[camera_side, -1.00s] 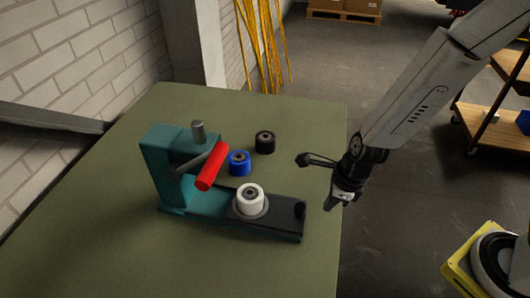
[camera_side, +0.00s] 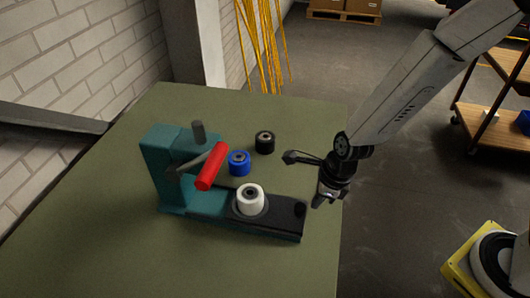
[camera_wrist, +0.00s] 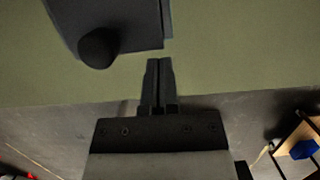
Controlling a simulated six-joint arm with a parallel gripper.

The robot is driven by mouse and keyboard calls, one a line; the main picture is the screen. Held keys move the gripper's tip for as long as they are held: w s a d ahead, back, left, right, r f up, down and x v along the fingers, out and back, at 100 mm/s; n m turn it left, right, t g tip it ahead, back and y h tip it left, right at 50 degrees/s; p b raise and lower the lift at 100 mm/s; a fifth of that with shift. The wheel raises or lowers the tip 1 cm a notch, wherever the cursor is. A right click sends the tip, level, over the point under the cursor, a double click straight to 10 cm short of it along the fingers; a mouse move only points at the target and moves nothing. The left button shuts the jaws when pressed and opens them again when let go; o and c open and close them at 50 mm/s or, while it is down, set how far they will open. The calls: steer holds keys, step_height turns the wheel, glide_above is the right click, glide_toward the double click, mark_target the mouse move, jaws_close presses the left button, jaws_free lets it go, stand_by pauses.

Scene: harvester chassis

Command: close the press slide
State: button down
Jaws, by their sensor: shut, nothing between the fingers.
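The teal press (camera_side: 172,160) stands on the green table with a red handle (camera_side: 212,166) raised at an angle. Its black slide (camera_side: 277,217) extends to the right, with a white ring-shaped part (camera_side: 250,199) on it. A dark knob (camera_side: 300,210) stands at the slide's outer end; the knob also shows in the wrist view (camera_wrist: 99,47). My gripper (camera_side: 316,204) is just right of the knob, apart from it as far as I can see. In the wrist view my gripper (camera_wrist: 158,62) is shut and empty, beside the slide's end (camera_wrist: 140,20).
A blue ring-shaped part (camera_side: 239,163) and a black one (camera_side: 265,142) stand on the table (camera_side: 110,240) behind the slide. A brick wall and pillar are at the left. The table's right edge lies under my gripper. The table front is clear.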

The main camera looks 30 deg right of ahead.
mark_target(291, 200)
steer(key=shift+w+a, duration=3.55)
steer(key=shift+s+d, duration=0.5)
steer(key=shift+d, duration=0.05)
steer(key=shift+s+d, duration=1.1)
steer(key=shift+s, duration=0.05)
steer(key=v, duration=0.9)
steer(key=shift+r, duration=0.45)
steer(key=shift+d, duration=0.1)
